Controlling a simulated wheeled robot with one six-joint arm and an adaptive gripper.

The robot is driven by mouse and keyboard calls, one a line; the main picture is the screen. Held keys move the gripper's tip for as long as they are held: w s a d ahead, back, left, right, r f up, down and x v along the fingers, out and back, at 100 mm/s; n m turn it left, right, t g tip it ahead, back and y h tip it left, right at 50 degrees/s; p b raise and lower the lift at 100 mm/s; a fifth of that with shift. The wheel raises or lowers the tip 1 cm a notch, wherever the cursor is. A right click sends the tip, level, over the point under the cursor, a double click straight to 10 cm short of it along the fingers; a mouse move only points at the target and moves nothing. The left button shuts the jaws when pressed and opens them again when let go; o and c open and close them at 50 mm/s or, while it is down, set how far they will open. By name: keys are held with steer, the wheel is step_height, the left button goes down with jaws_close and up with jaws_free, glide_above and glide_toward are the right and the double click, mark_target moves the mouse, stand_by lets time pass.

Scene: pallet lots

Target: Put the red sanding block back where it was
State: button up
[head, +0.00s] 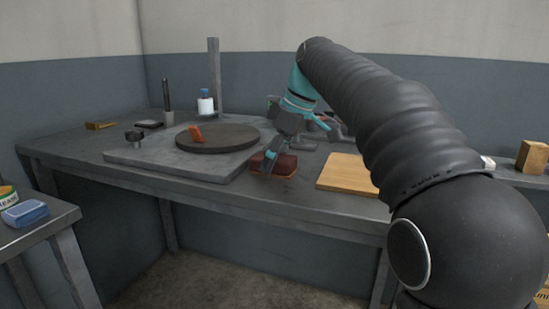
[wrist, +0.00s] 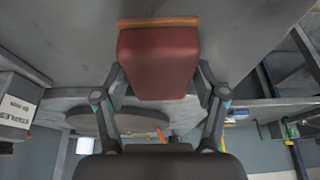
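The red sanding block (head: 285,166) is at the front of the grey workbench (head: 215,195), between the grey slab and the wooden board. In the wrist view the block (wrist: 158,62) is dark red with a thin orange-brown layer along one side. My gripper (head: 268,163) reaches down to it, and its two fingers (wrist: 160,82) press against opposite sides of the block. The gripper is shut on the block. I cannot tell whether the block rests on the bench or hangs just above it.
A dark round disc (head: 225,137) with an orange piece (head: 195,133) on it lies on the grey slab (head: 140,155) left of my gripper. A wooden board (head: 345,173) lies to the right.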

steer(key=shift+o, duration=0.3)
steer(key=p+v, duration=0.3)
steer(key=v, duration=0.9)
steer(key=shift+p, duration=0.35)
steer(key=shift+r, duration=0.1)
